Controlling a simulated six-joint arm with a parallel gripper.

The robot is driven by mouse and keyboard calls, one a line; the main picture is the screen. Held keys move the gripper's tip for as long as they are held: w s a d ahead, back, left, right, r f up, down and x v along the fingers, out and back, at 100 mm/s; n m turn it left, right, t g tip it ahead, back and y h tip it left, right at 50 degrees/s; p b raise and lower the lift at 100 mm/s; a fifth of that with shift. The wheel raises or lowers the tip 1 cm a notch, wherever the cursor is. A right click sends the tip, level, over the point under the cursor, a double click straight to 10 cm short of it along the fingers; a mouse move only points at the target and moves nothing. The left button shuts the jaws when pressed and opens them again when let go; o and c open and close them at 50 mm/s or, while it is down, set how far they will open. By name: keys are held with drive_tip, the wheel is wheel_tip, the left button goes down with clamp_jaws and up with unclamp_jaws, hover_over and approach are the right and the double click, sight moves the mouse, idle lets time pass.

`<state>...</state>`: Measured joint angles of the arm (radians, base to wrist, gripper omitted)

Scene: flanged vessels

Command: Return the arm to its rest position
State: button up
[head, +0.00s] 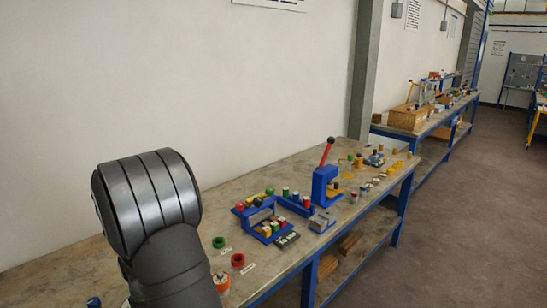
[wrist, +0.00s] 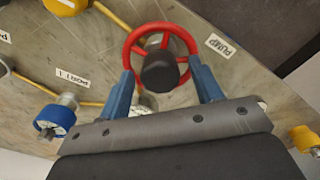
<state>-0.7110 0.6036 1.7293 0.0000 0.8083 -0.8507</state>
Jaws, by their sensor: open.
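My gripper (wrist: 161,78) shows in the wrist view as two blue fingers, spread open. A red spoked wheel (wrist: 187,39) with a dark round hub (wrist: 160,71) lies between and beyond the fingertips. The fingertips overlap the wheel's sides in the picture; I cannot tell whether they touch it. In the head view my dark arm fills the lower left, and the gripper is out of sight.
Yellow pipes (wrist: 87,102), a blue-rimmed fitting (wrist: 48,121) and a yellow fitting (wrist: 304,137) surround the wheel. On the workbench (head: 295,168) stand a blue press (head: 322,187) with a red lever and blue racks (head: 258,207). A white wall (head: 200,80) runs behind.

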drive_tip(key=shift+f+m, duration=0.3)
drive_tip(key=shift+f, duration=0.1)
drive_tip(key=m, duration=0.5)
drive_tip(key=shift+m, duration=0.3)
drive_tip(key=m, duration=0.6)
